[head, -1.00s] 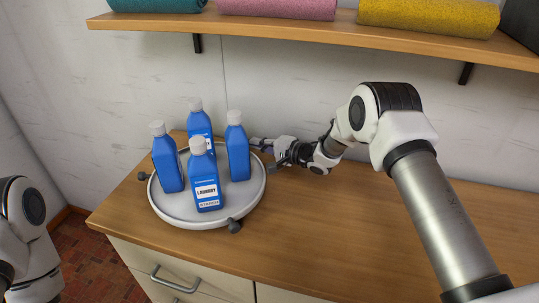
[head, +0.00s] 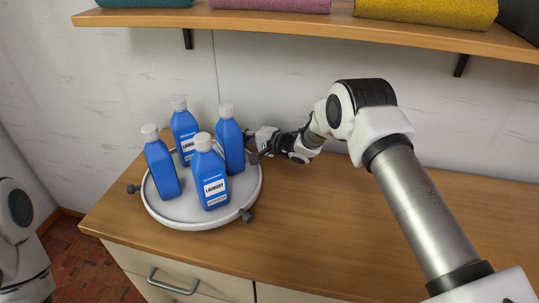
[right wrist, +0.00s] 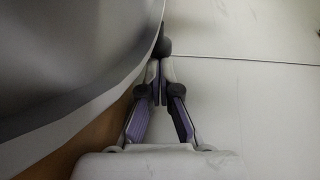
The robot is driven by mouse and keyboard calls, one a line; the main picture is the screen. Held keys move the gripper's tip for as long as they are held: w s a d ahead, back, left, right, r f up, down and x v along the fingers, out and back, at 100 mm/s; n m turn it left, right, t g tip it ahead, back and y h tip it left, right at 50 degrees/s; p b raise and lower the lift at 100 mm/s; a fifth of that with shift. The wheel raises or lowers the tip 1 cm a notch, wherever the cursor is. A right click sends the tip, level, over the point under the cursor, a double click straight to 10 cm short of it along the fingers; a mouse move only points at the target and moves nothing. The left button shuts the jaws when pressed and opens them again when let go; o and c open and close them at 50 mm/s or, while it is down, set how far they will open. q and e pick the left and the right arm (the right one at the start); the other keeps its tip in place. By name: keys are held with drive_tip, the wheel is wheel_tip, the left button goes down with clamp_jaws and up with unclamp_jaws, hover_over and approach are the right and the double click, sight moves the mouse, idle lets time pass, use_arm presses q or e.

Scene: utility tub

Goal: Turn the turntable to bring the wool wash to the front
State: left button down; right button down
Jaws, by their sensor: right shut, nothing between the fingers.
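The round white turntable (head: 170,214) stands on the left part of the wooden counter, with several blue white-capped bottles on it. The front bottle (head: 207,178) shows a white label reading LAUNDRY; its smaller line is unclear. The back bottle (head: 185,132) shows a partly covered label. The left bottle (head: 162,168) and right bottle (head: 230,145) show no readable label, so I cannot tell which is the wool wash. My right gripper (head: 252,138) is shut and empty at the turntable's right rear rim. In the right wrist view its fingertips (right wrist: 161,68) are close to a dark knob (right wrist: 164,46); contact is unclear. My left gripper is out of view.
Grey knobs stick out from the rim at the left (head: 133,188) and front right (head: 246,216). The wall (head: 290,80) is close behind. The counter (head: 340,225) is clear at the right.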

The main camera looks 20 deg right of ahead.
drive_tip(key=v, duration=1.1)
drive_tip(key=shift+d, duration=0.15)
drive_tip(key=shift+s+d+r, duration=0.1)
drive_tip(key=shift+s+d, duration=0.1)
drive_tip(key=shift+s, duration=0.2)
